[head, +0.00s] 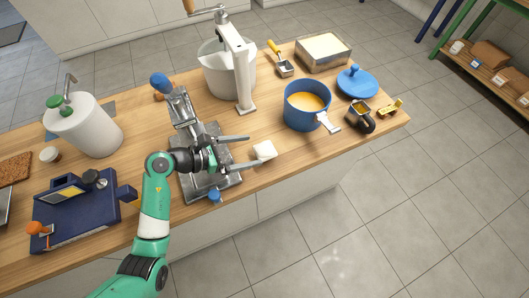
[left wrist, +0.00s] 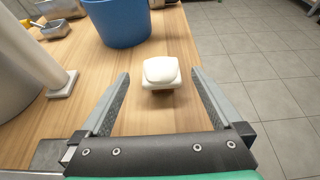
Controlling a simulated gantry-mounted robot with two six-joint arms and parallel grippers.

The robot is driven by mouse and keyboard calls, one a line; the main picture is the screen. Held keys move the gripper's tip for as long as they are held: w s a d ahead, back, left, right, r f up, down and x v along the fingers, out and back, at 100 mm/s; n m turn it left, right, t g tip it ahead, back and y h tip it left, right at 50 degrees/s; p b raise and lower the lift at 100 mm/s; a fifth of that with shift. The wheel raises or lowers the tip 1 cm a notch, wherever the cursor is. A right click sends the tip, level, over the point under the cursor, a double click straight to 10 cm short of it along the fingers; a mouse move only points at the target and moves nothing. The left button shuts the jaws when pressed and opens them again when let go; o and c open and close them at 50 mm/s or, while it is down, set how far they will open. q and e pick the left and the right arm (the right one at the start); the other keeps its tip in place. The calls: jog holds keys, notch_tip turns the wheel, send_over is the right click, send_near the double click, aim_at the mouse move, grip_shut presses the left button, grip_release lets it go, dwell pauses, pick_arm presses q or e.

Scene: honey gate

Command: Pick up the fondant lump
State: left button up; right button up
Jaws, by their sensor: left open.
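The fondant lump (head: 264,150) is a small white rounded block near the front edge of the wooden table. It shows in the left wrist view (left wrist: 161,71) with a beige part under it. My left gripper (head: 252,154) is open and points at the lump from the left. In the left wrist view, the lump appears centred between the two fingertips (left wrist: 160,76), with a gap on each side. Nothing is held. My right gripper is not in view.
A blue pot (head: 303,107) with yellow contents stands beyond the lump. A white press column (head: 243,78) and a grey bucket (head: 215,75) stand behind. A metal plate (head: 226,183) lies below my left gripper. The table's front edge is close to the lump.

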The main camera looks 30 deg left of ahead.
aim_at(273, 146)
pick_arm(q)
jog(key=shift+x, duration=0.9)
jog(key=shift+w+d, duration=0.15)
jog(key=shift+w, duration=0.05)
jog(key=shift+w+d+f+b, duration=0.15)
jog(key=shift+f+b, duration=0.1)
jog(key=shift+b, duration=0.2)
jog(key=b+x, duration=0.2)
jog(key=x, duration=0.2)
jog(key=shift+f+b, duration=0.1)
jog(key=shift+b, duration=0.25)
jog(key=shift+w+d, duration=0.2)
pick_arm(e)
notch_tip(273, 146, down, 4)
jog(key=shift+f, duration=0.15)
pick_arm(q)
jog(key=c, duration=1.3)
